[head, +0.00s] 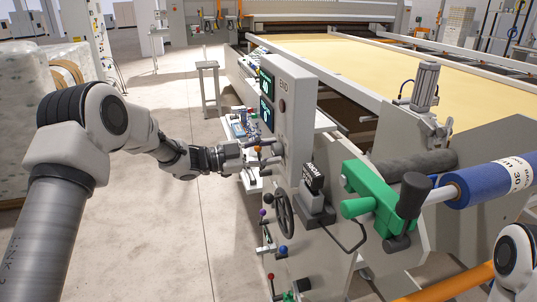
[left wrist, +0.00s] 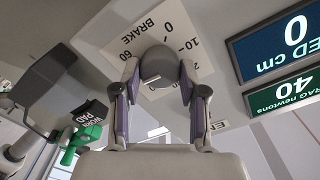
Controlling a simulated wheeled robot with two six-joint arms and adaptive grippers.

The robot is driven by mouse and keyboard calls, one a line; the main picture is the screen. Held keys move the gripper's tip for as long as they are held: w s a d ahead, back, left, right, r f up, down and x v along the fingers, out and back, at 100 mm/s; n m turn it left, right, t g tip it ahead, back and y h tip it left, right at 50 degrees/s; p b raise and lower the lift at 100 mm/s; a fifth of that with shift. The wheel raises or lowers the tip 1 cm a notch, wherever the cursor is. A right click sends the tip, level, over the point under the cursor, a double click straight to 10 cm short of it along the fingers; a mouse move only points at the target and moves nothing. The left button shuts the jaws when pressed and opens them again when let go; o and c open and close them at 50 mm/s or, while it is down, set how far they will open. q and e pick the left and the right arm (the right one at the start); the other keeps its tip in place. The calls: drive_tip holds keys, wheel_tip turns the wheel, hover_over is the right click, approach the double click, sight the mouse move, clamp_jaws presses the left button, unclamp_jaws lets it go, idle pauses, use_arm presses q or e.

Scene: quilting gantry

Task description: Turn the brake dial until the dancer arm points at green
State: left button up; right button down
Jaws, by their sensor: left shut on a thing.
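The brake dial (left wrist: 160,66) is a dark grey round knob on a white plate (left wrist: 122,42) printed BRAKE, with numbers around it, upside down in the left wrist view. My left gripper (left wrist: 160,88) is shut on the knob, one finger on each side. In the head view my left gripper (head: 262,152) reaches the side of the grey control panel (head: 295,110), and the dial is mostly hidden there. I cannot pick out the dancer arm or its green mark for sure. My right gripper is out of view.
Two displays sit near the dial: a blue one (left wrist: 278,40) reading 0 and a green one (left wrist: 283,98) reading 40 newtons. A black handwheel (head: 283,215), a green bracket (head: 370,197) and a blue roll (head: 485,183) stand to the right. Floor left of the panel is open.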

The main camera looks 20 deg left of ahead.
use_arm(q)
drive_tip(key=shift+r, duration=0.1)
drive_tip(key=o, duration=1.1)
drive_tip(key=shift+o, duration=0.2)
drive_tip(key=v, duration=1.2)
